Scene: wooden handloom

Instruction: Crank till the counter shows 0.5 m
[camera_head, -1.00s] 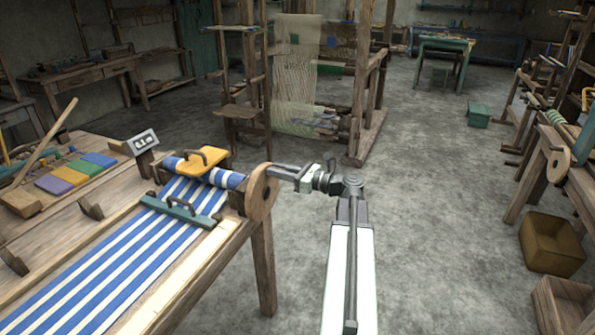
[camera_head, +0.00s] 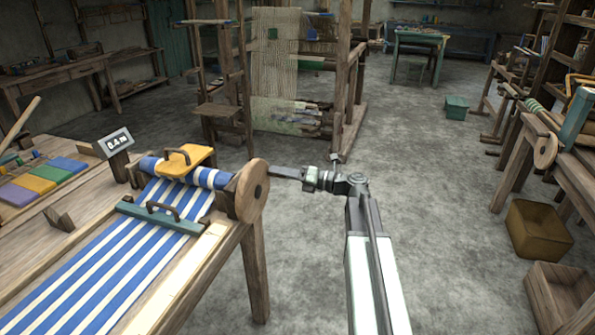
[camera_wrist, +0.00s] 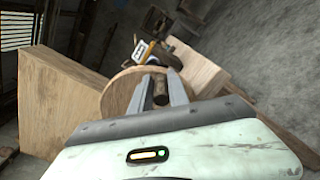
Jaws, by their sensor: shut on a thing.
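The counter (camera_head: 115,141) stands at the left of the roller and appears to read 0.4 m. The round wooden crank disc (camera_head: 250,193) is at the right end of the cloth roller, and it also shows in the wrist view (camera_wrist: 119,91). My gripper (camera_head: 273,172) reaches in from the right at the disc's outer face. In the wrist view my gripper (camera_wrist: 160,85) is shut on the crank's wooden knob (camera_wrist: 160,96), with a finger on each side. The knob is hidden in the head view. Blue-and-white striped cloth (camera_head: 110,255) runs up to the roller.
A yellow handled piece (camera_head: 185,158) rests on the roller, and a teal handled bar (camera_head: 160,217) lies across the cloth. A bench leg (camera_head: 254,275) stands below the disc. A brown bin (camera_head: 538,230) and open box (camera_head: 570,300) are at right. The middle floor is clear.

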